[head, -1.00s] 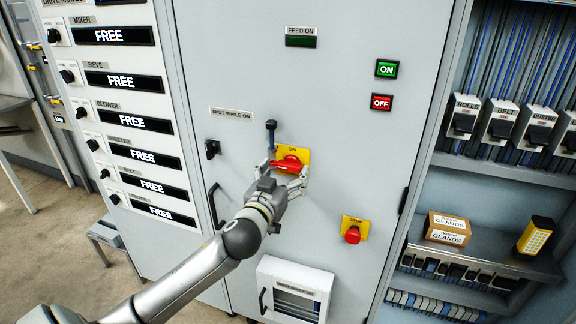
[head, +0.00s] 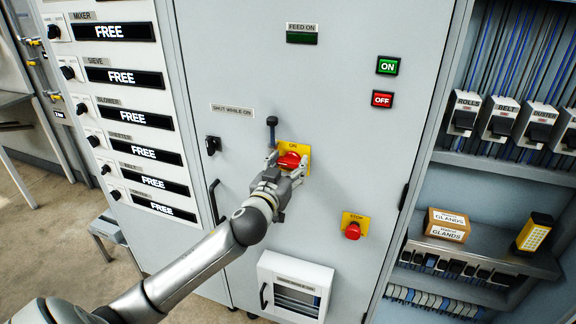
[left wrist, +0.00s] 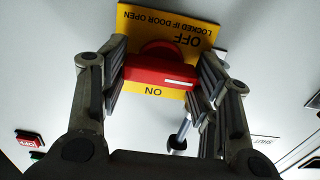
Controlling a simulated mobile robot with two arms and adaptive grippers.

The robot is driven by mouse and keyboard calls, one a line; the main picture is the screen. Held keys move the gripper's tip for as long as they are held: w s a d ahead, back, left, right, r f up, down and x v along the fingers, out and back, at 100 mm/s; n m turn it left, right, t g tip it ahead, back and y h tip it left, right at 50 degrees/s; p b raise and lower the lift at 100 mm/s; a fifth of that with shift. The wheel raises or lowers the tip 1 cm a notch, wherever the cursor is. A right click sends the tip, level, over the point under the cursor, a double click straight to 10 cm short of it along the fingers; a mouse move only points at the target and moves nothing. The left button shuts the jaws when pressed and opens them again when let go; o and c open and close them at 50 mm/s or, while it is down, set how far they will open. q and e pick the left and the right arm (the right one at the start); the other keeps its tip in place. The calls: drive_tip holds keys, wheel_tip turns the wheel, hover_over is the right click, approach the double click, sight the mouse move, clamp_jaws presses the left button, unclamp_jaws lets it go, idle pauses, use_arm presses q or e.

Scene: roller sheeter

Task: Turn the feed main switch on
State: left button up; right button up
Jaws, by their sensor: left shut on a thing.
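The feed main switch is a red rotary handle (head: 289,160) on a yellow plate (head: 304,152) on the grey cabinet door. In the left wrist view the red handle (left wrist: 160,74) lies crosswise, with a white mark near its right end. The plate (left wrist: 152,18) appears upside down there, with OFF and "locked if door open" at the top and ON at the bottom. My left gripper (head: 287,162) is shut on the red handle, one finger at each end. My right gripper is not in view.
A dark lever (head: 272,130) sticks out just left of the plate. The FEED ON lamp (head: 302,38) looks dark green. A green ON button (head: 388,65), a red OFF button (head: 382,99) and a red STOP button (head: 353,231) are to the right. Open shelves (head: 480,247) stand further right.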

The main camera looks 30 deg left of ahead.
use_arm(q)
drive_tip(key=shift+m, duration=0.3)
drive_tip(key=m+p, duration=0.1)
drive_tip(key=m, duration=0.2)
drive_tip(key=shift+r+m+p, duration=0.1)
drive_tip(key=shift+m+p, duration=0.2)
drive_tip(key=m+p, duration=0.2)
drive_tip(key=m, duration=0.3)
drive_tip(key=m+p, duration=0.2)
drive_tip(key=m, duration=0.3)
drive_tip(key=shift+m, duration=0.4)
drive_tip(key=shift+d+m+p, duration=0.1)
drive_tip(key=shift+m+p, duration=0.35)
drive_tip(key=shift+m, duration=0.85)
drive_tip(key=shift+f+m, duration=0.2)
drive_tip(key=shift+m, duration=0.1)
